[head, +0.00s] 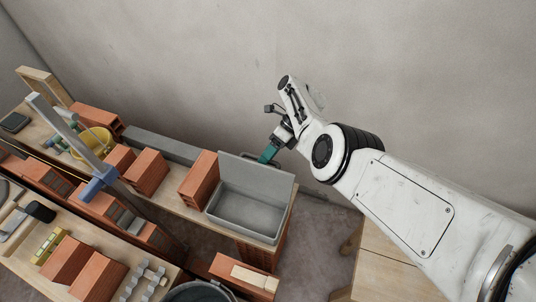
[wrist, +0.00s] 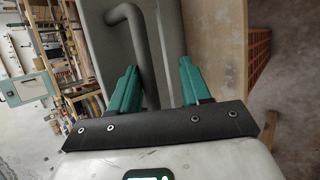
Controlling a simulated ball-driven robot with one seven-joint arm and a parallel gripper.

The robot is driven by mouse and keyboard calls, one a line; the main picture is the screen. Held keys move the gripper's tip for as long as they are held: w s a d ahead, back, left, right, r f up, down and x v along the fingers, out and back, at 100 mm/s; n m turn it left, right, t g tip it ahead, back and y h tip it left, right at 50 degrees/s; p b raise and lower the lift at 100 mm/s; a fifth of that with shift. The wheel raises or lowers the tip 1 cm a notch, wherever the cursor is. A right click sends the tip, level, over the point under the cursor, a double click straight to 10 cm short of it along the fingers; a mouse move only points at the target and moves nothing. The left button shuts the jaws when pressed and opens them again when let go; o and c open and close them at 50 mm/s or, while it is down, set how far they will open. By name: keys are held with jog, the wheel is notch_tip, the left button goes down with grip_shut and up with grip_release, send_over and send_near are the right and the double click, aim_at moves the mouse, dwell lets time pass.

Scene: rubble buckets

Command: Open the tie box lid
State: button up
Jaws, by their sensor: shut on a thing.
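The grey tie box (head: 243,210) sits at the right end of the far plank bench. Its lid (head: 248,178) stands raised at the back edge, and the inside of the box shows and looks empty. My gripper (head: 266,156) reaches down to the lid's upper edge from behind, its teal fingers partly hidden by the lid. In the wrist view, my gripper (wrist: 158,68) has a curved grey handle (wrist: 143,45) between its two teal fingers, beside the flat grey lid panel (wrist: 100,40). The fingers are shut on this handle.
A brick block (head: 199,178) stands close to the left of the box. A wall rises behind the bench. A blue-and-grey clamp (head: 97,186) stands at the left. Bricks and tools cover the near bench. A dark bucket (head: 200,292) is at the front.

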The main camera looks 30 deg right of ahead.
jog(key=shift+w+r, duration=0.1)
jog(key=shift+r, duration=0.05)
dwell(0.3)
jog(key=v, duration=1)
jog(key=shift+d+r, duration=0.25)
